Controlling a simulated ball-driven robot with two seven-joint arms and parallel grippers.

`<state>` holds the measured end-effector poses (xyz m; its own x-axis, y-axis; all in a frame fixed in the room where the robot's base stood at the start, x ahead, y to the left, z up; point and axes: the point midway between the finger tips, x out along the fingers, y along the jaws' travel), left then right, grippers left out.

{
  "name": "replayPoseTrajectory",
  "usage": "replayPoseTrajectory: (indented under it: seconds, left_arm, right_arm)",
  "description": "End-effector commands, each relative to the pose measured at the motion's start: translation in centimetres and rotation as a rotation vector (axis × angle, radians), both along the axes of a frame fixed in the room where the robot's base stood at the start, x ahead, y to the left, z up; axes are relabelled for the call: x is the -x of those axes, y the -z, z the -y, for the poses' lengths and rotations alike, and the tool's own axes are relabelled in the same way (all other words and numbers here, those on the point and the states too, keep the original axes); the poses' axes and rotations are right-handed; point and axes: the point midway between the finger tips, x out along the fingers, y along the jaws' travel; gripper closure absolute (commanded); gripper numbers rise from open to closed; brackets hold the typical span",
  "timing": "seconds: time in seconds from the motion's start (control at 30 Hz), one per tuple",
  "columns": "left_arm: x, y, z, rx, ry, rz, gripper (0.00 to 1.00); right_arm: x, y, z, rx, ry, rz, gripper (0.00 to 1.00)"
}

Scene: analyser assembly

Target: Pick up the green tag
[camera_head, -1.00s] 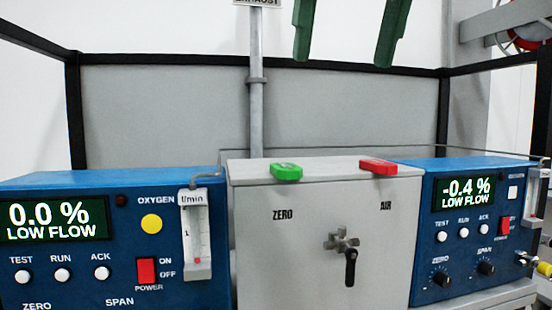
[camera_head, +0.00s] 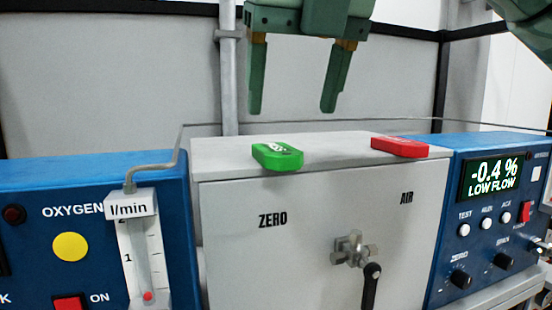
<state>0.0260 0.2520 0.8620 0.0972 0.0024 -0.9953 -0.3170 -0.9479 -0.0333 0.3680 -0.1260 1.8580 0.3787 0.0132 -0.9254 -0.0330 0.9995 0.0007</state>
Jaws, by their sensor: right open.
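The green tag (camera_head: 277,156) lies flat near the front left edge of the top of the grey box (camera_head: 232,175). My right gripper (camera_head: 292,108) comes down from the top of the view. Its two green fingers point down and are apart, with nothing between them. The fingertips are above the green tag, one to its upper left and one to its upper right in the picture, not touching it. My left gripper is not in view.
A red tag (camera_head: 400,147) lies on the same box top, to the right. A blue analyser (camera_head: 500,215) stands on the right and another with a flow tube (camera_head: 143,250) on the left. A thin tube (camera_head: 330,122) runs behind the box top. A valve handle (camera_head: 371,285) sticks out in front.

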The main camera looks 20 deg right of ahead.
Motion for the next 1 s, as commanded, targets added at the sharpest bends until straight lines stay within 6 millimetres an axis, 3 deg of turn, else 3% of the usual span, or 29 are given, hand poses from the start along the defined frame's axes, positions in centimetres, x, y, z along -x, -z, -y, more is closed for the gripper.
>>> replayPoseTrajectory:
  seconds: [0.23,0.5,0.77,0.93,1.0]
  left_arm:
    - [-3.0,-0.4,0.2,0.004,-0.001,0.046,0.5]
    - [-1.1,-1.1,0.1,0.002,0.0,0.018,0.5]
    - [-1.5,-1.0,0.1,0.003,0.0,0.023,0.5]
    - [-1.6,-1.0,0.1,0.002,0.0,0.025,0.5]
    - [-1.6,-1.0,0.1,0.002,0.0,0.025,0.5]
  right_arm:
    - [-1.0,1.9,-0.3,0.001,-0.002,-0.002,0.33]
    - [-2.9,5.3,-0.8,-0.002,-0.003,-0.001,0.33]
    - [-3.0,5.6,-0.9,-0.002,-0.002,0.001,0.33]
    - [-3.0,5.6,-0.9,-0.002,-0.003,0.001,0.8]
    - [-3.0,5.6,-0.9,-0.002,-0.002,0.001,0.81]
